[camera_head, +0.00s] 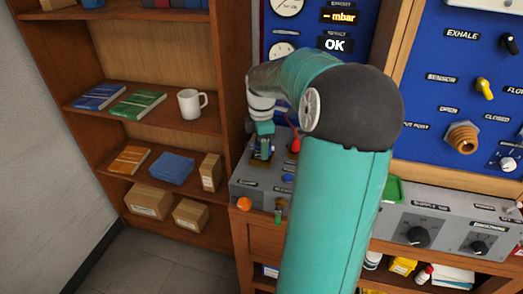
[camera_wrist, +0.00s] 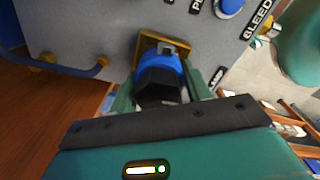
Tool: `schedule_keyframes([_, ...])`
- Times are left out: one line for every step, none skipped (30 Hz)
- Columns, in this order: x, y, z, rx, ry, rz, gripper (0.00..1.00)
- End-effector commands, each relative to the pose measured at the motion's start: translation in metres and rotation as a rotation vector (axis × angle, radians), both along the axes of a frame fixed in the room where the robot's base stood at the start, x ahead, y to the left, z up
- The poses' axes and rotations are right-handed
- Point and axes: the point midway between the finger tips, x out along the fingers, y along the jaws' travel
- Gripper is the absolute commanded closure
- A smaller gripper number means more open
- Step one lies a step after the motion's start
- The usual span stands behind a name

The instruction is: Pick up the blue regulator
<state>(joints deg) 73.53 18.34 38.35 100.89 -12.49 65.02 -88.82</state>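The blue regulator (camera_wrist: 165,68) has a blue body with a black part facing the wrist camera. It sits at a square brass-coloured frame (camera_wrist: 146,46) on the grey bench panel. My gripper (camera_wrist: 160,82) is at the regulator, with one green finger on each side of it. The fingers stand wide apart; whether they touch its sides is hard to see. In the head view my gripper (camera_head: 263,143) is low over the left end of the grey bench (camera_head: 241,186). The regulator is hard to make out there.
A red part (camera_head: 294,143) stands close to the right of my gripper. An orange knob (camera_head: 244,204) is on the bench front. A wooden shelf (camera_head: 150,115) with books, a white mug (camera_head: 191,103) and boxes stands left. A blue gauge panel rises behind.

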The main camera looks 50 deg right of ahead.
Motion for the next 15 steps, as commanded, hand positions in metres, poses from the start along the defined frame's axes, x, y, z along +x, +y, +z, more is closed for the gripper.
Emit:
schedule_keyframes([0.0004,0.0005,-0.0002,0.001,-0.001,0.000,0.73])
schedule_keyframes([0.0005,0.0005,-0.0002,0.000,-0.001,0.000,0.79])
schedule_keyframes([0.0005,0.0005,-0.0002,0.000,-0.001,0.000,0.87])
schedule_keyframes([0.0005,0.0006,-0.0002,0.001,-0.001,0.000,0.93])
schedule_keyframes([0.0008,0.0005,0.0005,0.000,-0.002,0.001,0.93])
schedule_keyframes([0.0008,0.0005,0.0005,0.000,-0.002,0.001,0.93])
schedule_keyframes([0.0008,0.0005,0.0005,0.000,-0.002,0.001,0.93])
schedule_keyframes([0.0008,0.0005,0.0005,0.000,-0.002,0.001,0.93])
schedule_keyframes([0.0008,0.0005,0.0005,0.000,-0.002,0.001,0.93])
schedule_keyframes([0.0008,0.0005,0.0006,0.000,-0.002,0.001,0.93])
schedule_keyframes([0.0008,0.0005,0.0009,0.000,-0.002,0.001,0.93])
schedule_keyframes([0.0009,0.0004,0.0015,0.000,-0.002,0.000,0.93])
schedule_keyframes([0.0009,0.0004,0.0023,0.000,-0.002,0.000,0.93])
schedule_keyframes([0.0009,0.0004,0.0034,-0.001,-0.002,0.000,0.93])
schedule_keyframes([0.0009,0.0004,0.0053,-0.001,-0.002,0.000,0.93])
